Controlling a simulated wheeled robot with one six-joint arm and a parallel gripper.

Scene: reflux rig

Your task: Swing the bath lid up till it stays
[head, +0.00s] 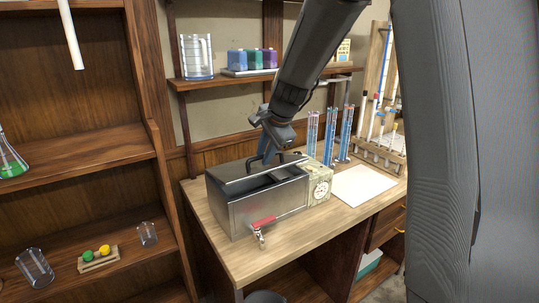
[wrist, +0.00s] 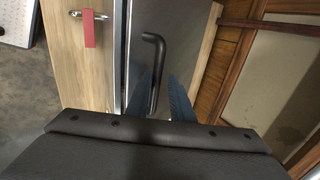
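The metal bath (head: 268,207) stands on the wooden bench, with its lid (head: 235,184) lying about flat on top. A darker patch shows on its top; I cannot tell whether it is an opening or a reflection. The lid's black bent handle (wrist: 153,60) stands out from the metal lid (wrist: 190,35) in the wrist view. My gripper (head: 266,158) is over the back of the bath. In the wrist view its blue fingers (wrist: 157,95) are apart, one on each side of the handle, with gaps showing. Contact with the handle is not clear.
A red-handled tap (head: 263,222) sticks out from the bath's front. A dial box (head: 321,190) adjoins its right end. Tall blue tubes (head: 329,135) stand behind, and a white sheet (head: 363,186) lies to the right. A shelf (head: 220,82) with beakers and bottles hangs above.

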